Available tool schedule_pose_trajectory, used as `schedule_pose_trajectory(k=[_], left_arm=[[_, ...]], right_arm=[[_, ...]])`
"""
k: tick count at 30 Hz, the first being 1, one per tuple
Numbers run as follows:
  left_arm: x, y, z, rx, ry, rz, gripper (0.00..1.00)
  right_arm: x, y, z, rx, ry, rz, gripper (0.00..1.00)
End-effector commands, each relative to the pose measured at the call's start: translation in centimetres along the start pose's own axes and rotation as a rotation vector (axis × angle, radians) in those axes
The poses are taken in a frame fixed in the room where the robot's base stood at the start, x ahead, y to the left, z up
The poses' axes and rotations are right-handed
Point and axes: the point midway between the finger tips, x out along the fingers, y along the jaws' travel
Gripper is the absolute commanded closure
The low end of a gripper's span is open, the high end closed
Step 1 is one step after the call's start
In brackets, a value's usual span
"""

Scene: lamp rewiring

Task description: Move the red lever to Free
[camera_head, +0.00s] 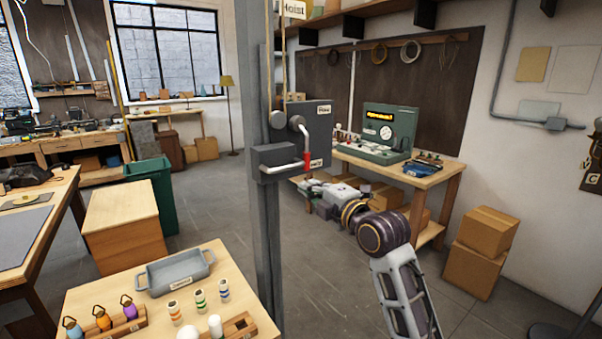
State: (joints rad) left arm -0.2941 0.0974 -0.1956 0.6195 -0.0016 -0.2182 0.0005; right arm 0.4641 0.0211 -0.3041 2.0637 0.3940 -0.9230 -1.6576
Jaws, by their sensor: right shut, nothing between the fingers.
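The red lever (307,157) hangs from a pivot on the dark grey box on the post (316,130). Its pale bent arm runs down, with the red grip at the lower end. A label that seems to read Free (324,110) is near the top of the box. A second label (316,163), too small to read surely, is beside the red grip. My right gripper (308,185) is just below the red grip, shut and empty, its arm coming in from the lower right. Whether it touches the lever I cannot tell. My left gripper is out of view.
A tall grey post (268,230) carries the box, with a Hoist sign (293,9) above. A table in front holds a grey tray (174,270) and several small bottles. A workbench (430,178) with a green device (388,130) stands behind.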

Motion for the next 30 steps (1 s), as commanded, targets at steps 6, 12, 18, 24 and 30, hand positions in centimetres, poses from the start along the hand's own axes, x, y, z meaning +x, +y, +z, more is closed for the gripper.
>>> schedule_pose_trajectory(k=[6,12,18,24,30], left_arm=[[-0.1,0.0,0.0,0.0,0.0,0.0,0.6],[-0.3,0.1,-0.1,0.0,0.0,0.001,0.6],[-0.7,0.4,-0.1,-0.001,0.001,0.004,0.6],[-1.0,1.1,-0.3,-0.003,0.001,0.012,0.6],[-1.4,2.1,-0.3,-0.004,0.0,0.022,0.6]], right_arm=[[0.3,0.0,0.0,0.002,0.0,0.0,1.0],[1.3,0.1,0.0,0.002,0.0,0.001,1.0],[3.0,0.1,0.0,0.004,0.0,0.0,1.0],[4.9,0.2,0.0,0.004,0.0,0.001,1.0],[6.7,0.1,0.0,0.003,0.0,0.0,1.0]])
